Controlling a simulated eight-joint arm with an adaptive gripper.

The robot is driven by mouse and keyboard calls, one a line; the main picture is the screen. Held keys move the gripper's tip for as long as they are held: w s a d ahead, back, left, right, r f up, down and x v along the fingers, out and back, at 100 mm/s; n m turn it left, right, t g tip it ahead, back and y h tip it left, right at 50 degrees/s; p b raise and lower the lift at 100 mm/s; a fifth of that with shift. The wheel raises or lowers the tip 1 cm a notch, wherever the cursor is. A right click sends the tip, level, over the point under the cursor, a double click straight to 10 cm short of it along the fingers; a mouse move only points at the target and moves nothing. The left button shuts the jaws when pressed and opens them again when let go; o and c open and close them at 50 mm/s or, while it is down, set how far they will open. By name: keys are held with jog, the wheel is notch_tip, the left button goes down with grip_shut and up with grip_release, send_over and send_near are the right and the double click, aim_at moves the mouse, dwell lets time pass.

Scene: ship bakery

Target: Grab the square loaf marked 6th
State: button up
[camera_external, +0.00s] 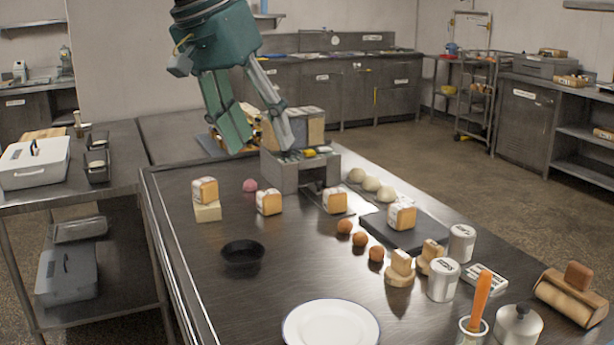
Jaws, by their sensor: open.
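Several small square loaves with golden crusts and pale marked faces stand on the steel table. One loaf (204,190) sits on a pale yellow block at the left. A second loaf (268,201) and a third loaf (335,200) stand to its right. A fourth loaf (401,216) is on a dark slab (426,238). Their markings are too small to read, so I cannot tell which is marked 6th. My gripper (262,146) hangs from the top of the view with its fingers apart. It is empty, above the far part of the table, higher than the loaves.
A grey stand (284,177) rises below and near my gripper. A pink ball (250,185), black bowl (243,256) and white plate (331,326) are on the table. Eggs (360,239), dough balls (371,183), tins (443,279) and an orange-handled tool (481,300) crowd the right.

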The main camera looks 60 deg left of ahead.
jog(key=w+a+f+n+g, duration=0.1)
jog(key=w+a+f+n, duration=0.25)
jog(key=w+a, duration=0.45)
jog(key=n+g+h, duration=0.1)
jog(key=n+g, duration=0.2)
jog(key=n, duration=0.6)
send_over(268, 192)
jog(key=d, duration=0.1)
jog(key=shift+m, duration=0.25)
notch_tip(268, 192, down, 18)
jog(key=shift+r, duration=0.1)
jog(key=shift+s+a+f, duration=0.1)
jog(key=shift+a+f, duration=0.3)
jog(key=shift+f, duration=0.1)
jog(key=shift+f, duration=1.3)
